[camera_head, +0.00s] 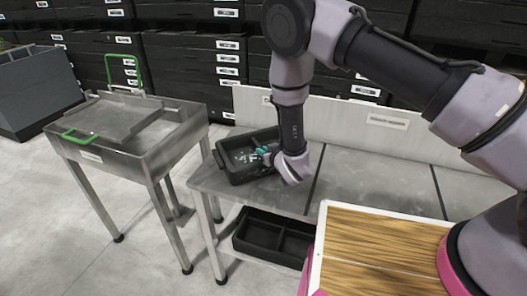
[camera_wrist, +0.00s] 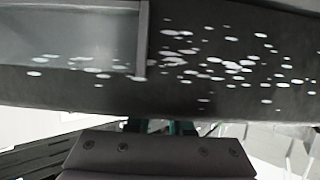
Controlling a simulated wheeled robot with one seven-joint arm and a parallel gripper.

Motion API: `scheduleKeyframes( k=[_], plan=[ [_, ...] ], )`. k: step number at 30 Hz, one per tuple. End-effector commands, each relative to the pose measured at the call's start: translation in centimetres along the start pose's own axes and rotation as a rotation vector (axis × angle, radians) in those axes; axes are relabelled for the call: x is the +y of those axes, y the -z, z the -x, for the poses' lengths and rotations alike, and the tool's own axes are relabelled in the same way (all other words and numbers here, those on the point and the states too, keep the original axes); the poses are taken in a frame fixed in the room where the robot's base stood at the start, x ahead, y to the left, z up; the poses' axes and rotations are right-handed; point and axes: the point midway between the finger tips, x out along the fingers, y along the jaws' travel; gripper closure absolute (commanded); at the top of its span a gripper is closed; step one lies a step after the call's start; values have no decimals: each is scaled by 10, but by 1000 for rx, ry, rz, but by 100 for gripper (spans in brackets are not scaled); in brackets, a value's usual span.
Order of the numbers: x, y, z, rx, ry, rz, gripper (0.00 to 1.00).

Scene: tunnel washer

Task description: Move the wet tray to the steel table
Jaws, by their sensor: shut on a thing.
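The wet tray (camera_head: 247,172) is black, divided inside, and speckled with pale droplets. It is at the left end of a long grey steel bench (camera_head: 335,185); whether it touches the top I cannot tell. My gripper (camera_head: 265,154), with teal fingertips, is shut on the tray's right side, and my wrist hides part of that side. In the wrist view the tray's droplet-covered dark surface (camera_wrist: 200,95) and a grey divider (camera_wrist: 142,40) fill the upper part. To the left stands a separate steel table (camera_head: 138,157) with raised edges.
Another black tray (camera_head: 262,235) lies on the bench's lower shelf. Black drawers (camera_head: 190,65) line the back.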

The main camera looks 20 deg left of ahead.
Motion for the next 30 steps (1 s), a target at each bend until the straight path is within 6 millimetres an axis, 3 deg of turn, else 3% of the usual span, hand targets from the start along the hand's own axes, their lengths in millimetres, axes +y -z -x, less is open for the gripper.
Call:
scheduleKeyframes(
  k=[6, 7, 9, 20, 23, 30],
  plan=[
    [0, -3, -1, 0, 0, 0, 100],
    [0, -3, -1, -1, 0, 0, 69],
    [0, -3, -1, -1, 0, 0, 50],
    [0, 1, 1, -1, 0, 0, 50],
    [0, 0, 14, -2, 0, 0, 50],
    [0, 0, 65, -3, 0, 0, 50]
  ],
)
